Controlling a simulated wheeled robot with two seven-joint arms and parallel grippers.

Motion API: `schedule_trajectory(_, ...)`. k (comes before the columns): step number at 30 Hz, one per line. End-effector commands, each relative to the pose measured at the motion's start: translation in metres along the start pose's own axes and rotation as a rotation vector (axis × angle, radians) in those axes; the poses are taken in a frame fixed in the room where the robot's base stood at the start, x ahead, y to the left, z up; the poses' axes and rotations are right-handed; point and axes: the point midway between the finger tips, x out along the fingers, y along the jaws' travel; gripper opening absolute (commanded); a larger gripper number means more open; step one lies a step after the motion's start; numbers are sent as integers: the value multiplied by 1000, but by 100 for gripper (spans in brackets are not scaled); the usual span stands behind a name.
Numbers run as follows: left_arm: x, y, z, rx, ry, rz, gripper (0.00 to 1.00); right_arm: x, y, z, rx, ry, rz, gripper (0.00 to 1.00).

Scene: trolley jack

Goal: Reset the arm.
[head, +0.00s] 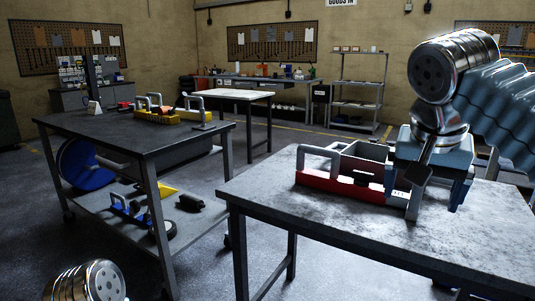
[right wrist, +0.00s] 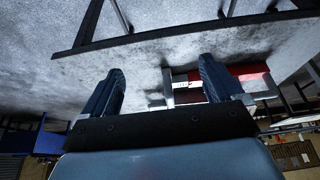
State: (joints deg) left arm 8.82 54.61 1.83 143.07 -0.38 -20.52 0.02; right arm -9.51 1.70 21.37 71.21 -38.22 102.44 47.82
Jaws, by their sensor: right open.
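My right gripper (head: 434,198) hangs over the near right table, beside the right end of a red-based tool or jack (head: 325,181) with a grey loop handle. The red item (right wrist: 248,71) shows there partly hidden behind the right finger. I cannot tell from these views whether a finger touches it. A metal part of my left arm shows at the bottom left of the head view; its gripper is out of view.
The grey near right table (head: 470,235) is clear in front and to the right. A dark trolley table (head: 95,125) on the left holds yellow and red tools with handles (head: 157,116), with more items on its lower shelf. A floor gap lies between the two tables.

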Motion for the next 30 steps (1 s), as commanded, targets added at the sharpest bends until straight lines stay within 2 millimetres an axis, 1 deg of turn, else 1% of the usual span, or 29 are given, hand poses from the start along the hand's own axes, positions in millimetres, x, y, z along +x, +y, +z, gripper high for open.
schedule_trajectory(1,1,0,0,0,1,0,43,9,-5,-1,-14,-8,2,94)
schedule_trajectory(7,0,0,0,0,0,0,43,38,-27,-4,-75,-26,-17,94)
schedule_trajectory(11,1,0,0,0,0,0,43,70,-48,-3,-136,-49,-37,94)
schedule_trajectory(14,1,0,0,0,0,0,43,102,-67,-1,-190,-73,-61,94)
schedule_trajectory(17,1,0,0,0,0,0,43,140,-88,6,-250,-105,-93,94)
schedule_trajectory(20,1,0,0,0,0,0,43,190,-111,20,-318,-150,-138,94)
schedule_trajectory(21,1,0,0,0,0,0,43,215,-121,30,-347,-174,-160,94)
schedule_trajectory(23,1,0,0,0,0,0,43,256,-136,49,-391,-216,-204,94)
schedule_trajectory(24,1,0,0,0,0,0,43,287,-144,66,-416,-248,-237,94)
schedule_trajectory(26,1,0,0,0,0,0,43,331,-155,94,-444,-292,-291,94)
schedule_trajectory(27,1,0,0,0,0,0,43,359,-159,116,-455,-321,-327,94)
schedule_trajectory(29,1,0,0,0,0,0,43,398,-162,152,-460,-364,-378,94)
schedule_trajectory(30,1,0,0,0,0,0,43,423,-161,178,-457,-388,-410,94)
